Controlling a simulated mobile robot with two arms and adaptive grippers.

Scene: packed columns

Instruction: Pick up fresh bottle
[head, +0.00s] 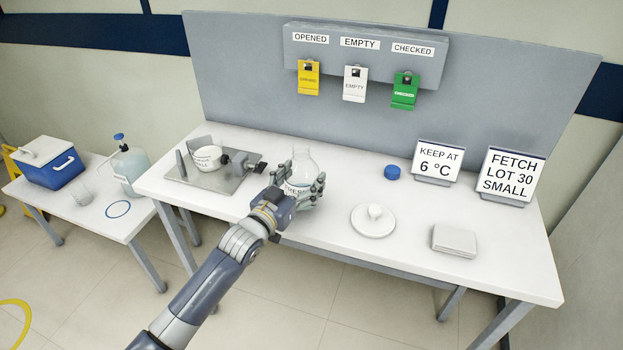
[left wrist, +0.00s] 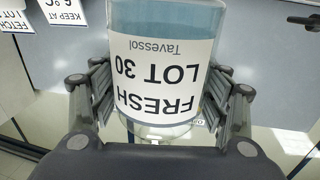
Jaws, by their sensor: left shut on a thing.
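The fresh bottle (head: 305,172) is a clear, rounded bottle on the white table in the head view. In the left wrist view the fresh bottle (left wrist: 165,70) fills the middle, its white label upside down and reading "FRESH LOT 30 Tavessol", with bluish contents above the label. My left gripper (head: 300,190) is shut on it, and in the left wrist view the fingers (left wrist: 160,105) lie on both sides of the bottle. I cannot tell whether the bottle's base touches the table. My right gripper is in neither view.
Left of the bottle is a metal stand (head: 215,176) with a white bowl (head: 207,158). To the right are a blue cap (head: 392,172), a round white lid (head: 372,222), a pale block (head: 454,241) and signs (head: 512,175). A side table (head: 90,214) holds a cooler (head: 52,168).

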